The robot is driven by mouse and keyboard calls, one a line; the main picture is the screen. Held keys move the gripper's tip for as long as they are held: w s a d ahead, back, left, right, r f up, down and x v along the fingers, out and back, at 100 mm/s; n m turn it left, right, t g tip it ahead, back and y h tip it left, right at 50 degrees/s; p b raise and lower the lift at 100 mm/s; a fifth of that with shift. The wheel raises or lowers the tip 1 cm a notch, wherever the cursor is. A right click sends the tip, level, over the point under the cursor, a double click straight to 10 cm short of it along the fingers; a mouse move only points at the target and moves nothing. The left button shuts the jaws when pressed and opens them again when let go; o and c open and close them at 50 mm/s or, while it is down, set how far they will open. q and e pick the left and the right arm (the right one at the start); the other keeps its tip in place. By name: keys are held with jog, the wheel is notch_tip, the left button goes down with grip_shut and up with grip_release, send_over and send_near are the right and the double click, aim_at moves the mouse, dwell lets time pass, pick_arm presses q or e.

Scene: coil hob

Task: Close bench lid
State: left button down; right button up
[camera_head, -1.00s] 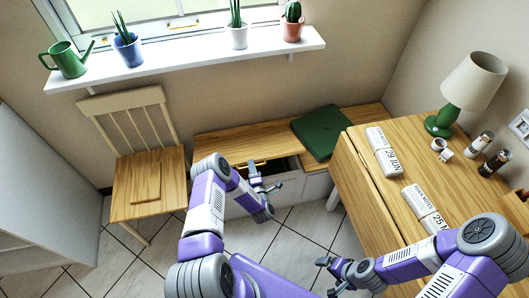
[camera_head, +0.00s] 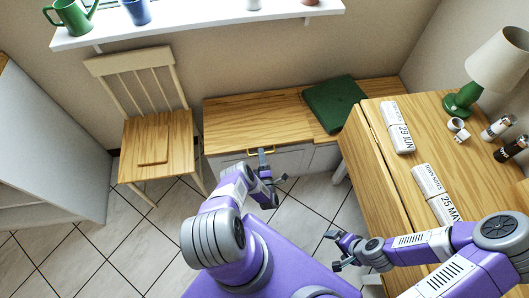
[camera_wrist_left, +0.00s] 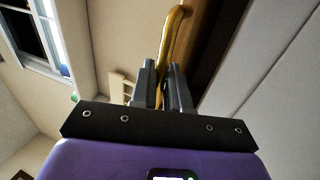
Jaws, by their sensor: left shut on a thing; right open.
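The wooden bench (camera_head: 250,118) stands against the back wall in the head view. Its lid (camera_head: 235,135) looks flat, and no dark gap shows at its front edge from here. A brass handle (camera_head: 245,151) is on the lid's front edge. My left gripper (camera_head: 262,158) is at this handle. In the left wrist view the fingers of my left gripper (camera_wrist_left: 163,85) are shut on the brass handle (camera_wrist_left: 174,30). My right gripper (camera_head: 335,250) is open and empty, over the floor beside the table, away from the bench.
A green cushion (camera_head: 330,103) lies on the bench's right part. A wooden chair (camera_head: 150,140) stands to the left. The wooden table (camera_head: 390,180) on the right carries a lamp (camera_head: 490,65), calendar blocks (camera_head: 432,185) and small jars. Tiled floor (camera_head: 150,245) is free in front.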

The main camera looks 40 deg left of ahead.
pick_arm(q)
jog(key=shift+w+a+f, duration=0.1)
jog(key=shift+w+a, duration=0.2)
dwell(0.4)
jog(key=c, duration=1.3)
grip_release()
jog(key=shift+f, duration=0.1)
jog(key=r+p, duration=0.9)
jog(key=shift+s+d+r+p, duration=0.15)
jog(key=shift+d+r+p, duration=0.1)
jog(key=shift+r+p, duration=0.15)
jog(key=shift+f, duration=0.15)
